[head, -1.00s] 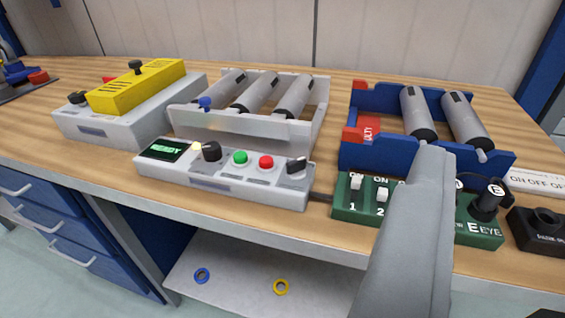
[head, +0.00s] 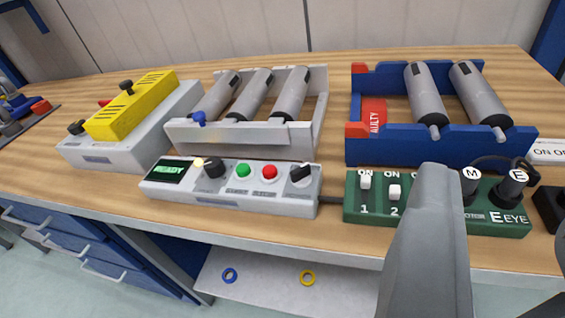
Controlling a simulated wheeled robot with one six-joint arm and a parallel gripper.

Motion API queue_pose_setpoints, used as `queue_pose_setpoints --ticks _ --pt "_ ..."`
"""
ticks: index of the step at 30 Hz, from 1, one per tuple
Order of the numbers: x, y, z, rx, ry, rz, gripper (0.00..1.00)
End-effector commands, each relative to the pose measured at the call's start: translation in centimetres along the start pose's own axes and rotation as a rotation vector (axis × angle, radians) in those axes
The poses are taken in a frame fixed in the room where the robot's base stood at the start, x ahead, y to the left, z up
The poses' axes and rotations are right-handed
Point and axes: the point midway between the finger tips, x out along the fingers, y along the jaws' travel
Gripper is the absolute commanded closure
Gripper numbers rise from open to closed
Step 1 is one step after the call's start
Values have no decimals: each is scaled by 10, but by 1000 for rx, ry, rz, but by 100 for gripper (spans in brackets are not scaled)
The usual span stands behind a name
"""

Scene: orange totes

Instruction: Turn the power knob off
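A white control box (head: 229,199) lies on the bench, left of the middle. Its green display (head: 170,170) reads READY. It has a black round knob (head: 210,167) near the display, a green button (head: 243,171), a red button (head: 269,172) and a black knob (head: 302,173) at the right end with a pale mark. I cannot read a label that tells which knob is power. My gripper (head: 437,172) shows as one grey shape at lower right, in front of the green box and apart from the control box. Whether it is open or shut cannot be seen.
A green switch box (head: 365,212) lies right of the control box. Behind stand a white rack (head: 240,140) and a blue rack (head: 440,151), both with grey cylinders. A yellow-topped device (head: 131,107) is at left. A shelf (head: 260,272) with two rings is below.

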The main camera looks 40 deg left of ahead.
Motion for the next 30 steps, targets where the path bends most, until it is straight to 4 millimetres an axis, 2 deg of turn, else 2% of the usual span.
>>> queue_pose_setpoints --ticks 3,12,21,30 --pt "26 -12 -7 61 -126 -13 68" --pt "79 -44 -16 206 -443 4 68" --pt "124 -81 -18 318 -754 86 68" --pt "159 -124 -17 388 -1044 235 68"
